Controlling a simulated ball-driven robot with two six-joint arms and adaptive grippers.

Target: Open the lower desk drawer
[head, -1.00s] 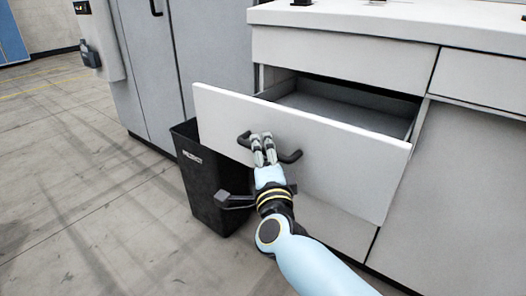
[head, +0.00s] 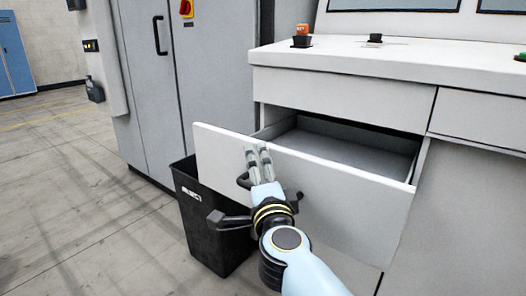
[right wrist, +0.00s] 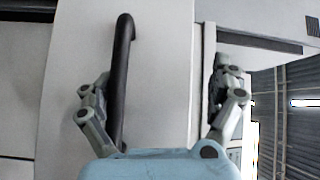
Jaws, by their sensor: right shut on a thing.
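The lower desk drawer (head: 345,207) is pulled well out. Its grey inside shows behind the white front panel. The dark bar handle (head: 243,181) is on this panel, its middle hidden behind my right gripper. My right gripper (head: 258,158) is at the handle, shut on it, its fingertips showing close below the panel's top edge. In the right wrist view the handle (right wrist: 122,85) runs between the two fingers, close to the left one; the right finger is near the panel's edge. My left gripper is not in view.
A black bin (head: 200,225) stands at the drawer's left, close to its front. A grey cabinet (head: 190,90) is behind the bin. The white desktop (head: 400,62) overhangs above, with a closed upper drawer front (head: 345,92) below it. Floor is open at left.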

